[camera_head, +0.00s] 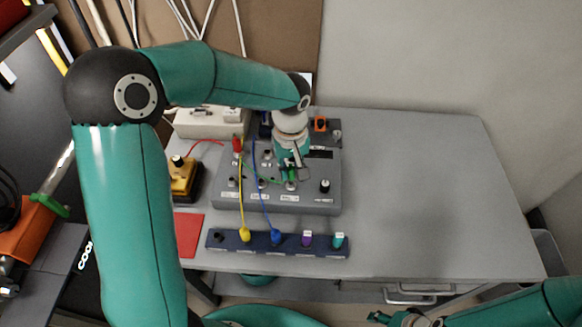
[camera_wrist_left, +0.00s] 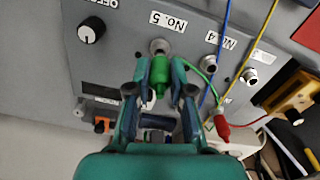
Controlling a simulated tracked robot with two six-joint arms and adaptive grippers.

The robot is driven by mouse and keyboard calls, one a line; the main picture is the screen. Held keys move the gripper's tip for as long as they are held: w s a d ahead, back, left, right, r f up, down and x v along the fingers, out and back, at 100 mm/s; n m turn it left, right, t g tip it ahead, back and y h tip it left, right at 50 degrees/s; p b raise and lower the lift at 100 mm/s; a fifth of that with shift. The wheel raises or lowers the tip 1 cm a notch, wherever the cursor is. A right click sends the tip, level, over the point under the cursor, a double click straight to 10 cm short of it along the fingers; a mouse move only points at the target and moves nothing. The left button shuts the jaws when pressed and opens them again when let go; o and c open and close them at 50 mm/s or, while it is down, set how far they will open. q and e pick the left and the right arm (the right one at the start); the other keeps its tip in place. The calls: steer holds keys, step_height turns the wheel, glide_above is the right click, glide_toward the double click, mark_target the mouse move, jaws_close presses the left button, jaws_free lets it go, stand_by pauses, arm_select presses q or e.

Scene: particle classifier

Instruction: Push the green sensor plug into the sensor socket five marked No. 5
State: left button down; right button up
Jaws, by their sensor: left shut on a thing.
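My left gripper (camera_head: 291,174) is over the grey panel box (camera_head: 318,201), and its fingers (camera_wrist_left: 157,85) are closed around the green sensor plug (camera_wrist_left: 160,75). The plug also shows in the head view (camera_head: 291,179). In the wrist view the plug is in line with the metal socket five (camera_wrist_left: 159,46), beside the label No. 5. Its front end meets or nearly meets the socket; how deep it sits, I cannot tell. A green cable (camera_wrist_left: 199,75) loops off beside it. My right gripper (camera_head: 380,317) is low at the bottom edge, away from the panel, its jaws unclear.
Socket No. 4 (camera_wrist_left: 208,62) is beside No. 5, and a blue cable (camera_wrist_left: 221,50) runs past it. A black knob (camera_wrist_left: 92,30) is on the panel's other side. A dark rack (camera_head: 291,246) with plugs stands in front. The table's right side (camera_head: 430,190) is clear.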

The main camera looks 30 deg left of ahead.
mark_target(291, 167)
arm_select(q)
steer(key=shift+f+b, duration=1)
steer(key=shift+f, duration=0.2)
steer(key=c, duration=1)
jaws_free()
steer(key=shift+o, duration=0.2)
step_height(291, 167, up, 12)
